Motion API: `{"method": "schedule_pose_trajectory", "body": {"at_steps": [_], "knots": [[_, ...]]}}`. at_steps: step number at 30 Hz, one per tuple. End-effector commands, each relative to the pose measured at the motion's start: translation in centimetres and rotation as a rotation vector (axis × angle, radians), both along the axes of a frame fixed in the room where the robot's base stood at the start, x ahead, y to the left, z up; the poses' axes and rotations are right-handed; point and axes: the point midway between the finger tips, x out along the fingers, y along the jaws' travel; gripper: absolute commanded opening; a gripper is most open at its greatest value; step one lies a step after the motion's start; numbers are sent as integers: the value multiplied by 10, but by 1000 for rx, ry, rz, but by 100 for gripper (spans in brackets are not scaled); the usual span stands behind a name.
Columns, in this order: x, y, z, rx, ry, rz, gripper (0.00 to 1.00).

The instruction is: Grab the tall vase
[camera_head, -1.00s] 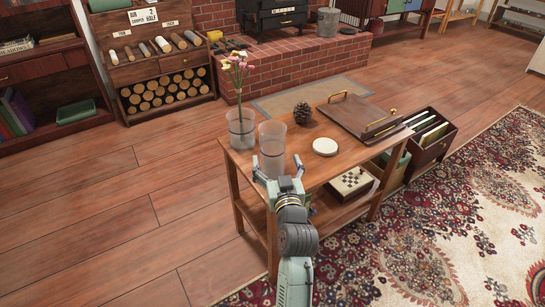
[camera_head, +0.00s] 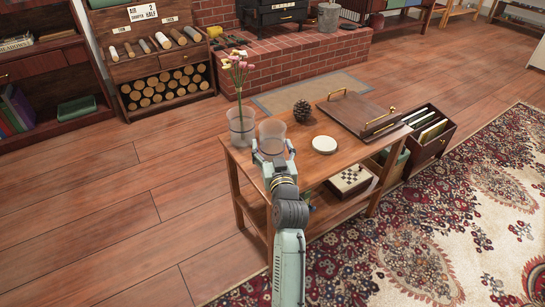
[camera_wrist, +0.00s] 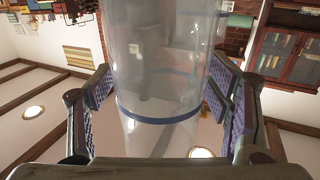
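A clear, empty glass vase (camera_head: 272,129) stands upright on the near left part of the wooden table. A second clear vase (camera_head: 241,125), with pink and yellow flowers in it, stands just left of it. My gripper (camera_head: 274,153) is at the near side of the empty vase, with one finger on each side. In the wrist view the empty vase (camera_wrist: 157,85), with a blue band, fills the space between the spread fingers of my gripper (camera_wrist: 160,97). The pads are close to the glass; firm contact cannot be made out.
The wooden table (camera_head: 312,172) also bears a white round disc (camera_head: 324,144), a pine cone (camera_head: 302,111) and a brown tray (camera_head: 352,112). A games box (camera_head: 350,180) lies on its lower shelf. A crate (camera_head: 428,138) stands right of it. Open floor lies to the left.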

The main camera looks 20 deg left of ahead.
Motion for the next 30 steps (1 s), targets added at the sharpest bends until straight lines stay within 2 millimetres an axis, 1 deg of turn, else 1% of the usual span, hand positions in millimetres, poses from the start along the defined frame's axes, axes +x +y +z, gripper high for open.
{"method": "schedule_pose_trajectory", "body": {"at_steps": [1,2,23,30], "knots": [[0,0,0,0,0,0,66],[0,0,0,0,0,0,64],[0,0,0,0,0,0,17],[0,0,2,1,-3,0,16]]}}
